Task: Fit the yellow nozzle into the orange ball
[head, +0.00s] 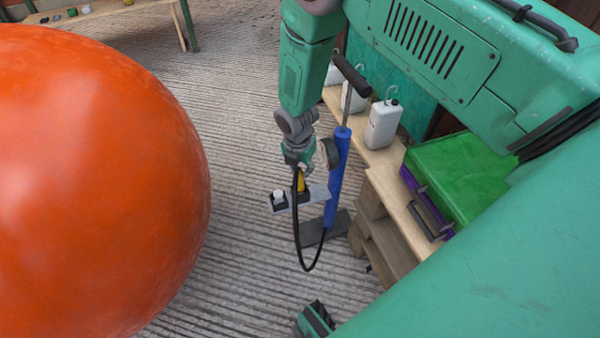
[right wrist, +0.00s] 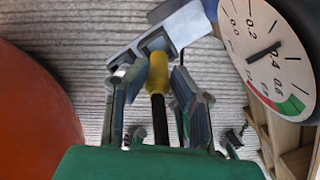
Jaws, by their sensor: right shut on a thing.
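The large orange ball (head: 95,190) fills the left of the head view; its edge also shows at the left of the right wrist view (right wrist: 35,115). My right gripper (head: 299,172) points down beside the blue pump and is shut on the yellow nozzle (right wrist: 158,72). In the head view the nozzle (head: 301,183) is small and partly covered by the gripper. A black hose (head: 296,230) hangs from it in a loop to the pump's foot. The nozzle tip is at the grey holder (right wrist: 165,40); I cannot tell whether they touch. My left gripper is not in view.
The blue pump (head: 338,180) stands close right of my right gripper, with a round gauge (right wrist: 268,55). A wooden bench (head: 382,172) bears white bottles (head: 383,124) and a green case (head: 460,170). Ribbed floor (head: 240,130) lies clear between ball and pump.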

